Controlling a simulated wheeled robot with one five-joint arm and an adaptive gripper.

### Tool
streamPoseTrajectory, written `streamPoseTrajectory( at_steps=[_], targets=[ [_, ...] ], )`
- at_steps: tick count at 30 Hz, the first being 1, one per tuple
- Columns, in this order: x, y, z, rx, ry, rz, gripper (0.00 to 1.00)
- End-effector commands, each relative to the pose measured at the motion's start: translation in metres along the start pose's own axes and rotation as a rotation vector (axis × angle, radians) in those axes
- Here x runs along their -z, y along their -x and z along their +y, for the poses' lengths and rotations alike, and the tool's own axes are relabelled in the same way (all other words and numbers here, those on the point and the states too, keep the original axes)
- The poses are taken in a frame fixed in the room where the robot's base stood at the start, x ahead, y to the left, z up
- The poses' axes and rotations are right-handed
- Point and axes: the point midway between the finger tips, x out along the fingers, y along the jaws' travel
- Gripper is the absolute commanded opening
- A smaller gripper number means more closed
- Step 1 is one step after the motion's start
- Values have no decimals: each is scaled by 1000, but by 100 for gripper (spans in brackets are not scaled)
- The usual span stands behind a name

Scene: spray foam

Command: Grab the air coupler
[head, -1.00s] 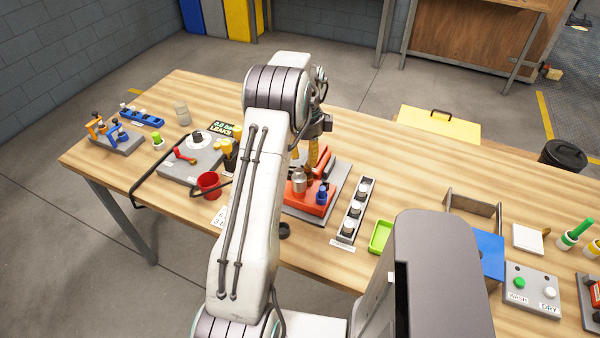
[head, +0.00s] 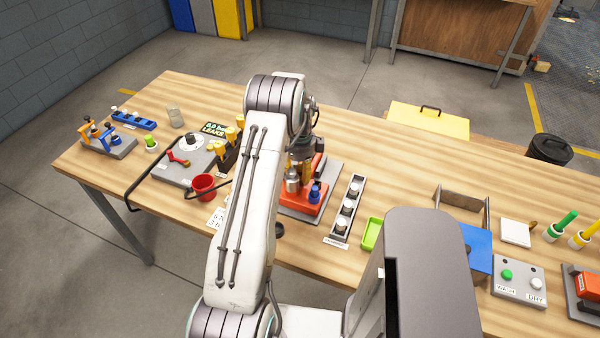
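A red block (head: 299,202) stands on a grey base near the middle of the table. On it are a small silver metal fitting (head: 292,181), which may be the air coupler, and a blue knobbed piece (head: 314,192).
To the left are a red cup (head: 204,186), a grey panel (head: 183,165) with a dial, and a black hose (head: 143,187). To the right are a rack of white-topped pieces (head: 346,209) and a green tray (head: 372,234). Bare tabletop lies behind the rack.

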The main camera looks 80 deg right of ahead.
Motion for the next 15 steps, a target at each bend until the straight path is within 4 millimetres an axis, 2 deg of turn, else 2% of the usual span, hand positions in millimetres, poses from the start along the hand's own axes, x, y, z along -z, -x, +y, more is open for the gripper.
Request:
streamPoseTrajectory(
  at_steps=[2,13,15],
  targets=[
    [0,0,0,0,0,0,35],
    [0,0,0,0,0,0,2],
    [0,0,0,0,0,0,0]
  ],
)
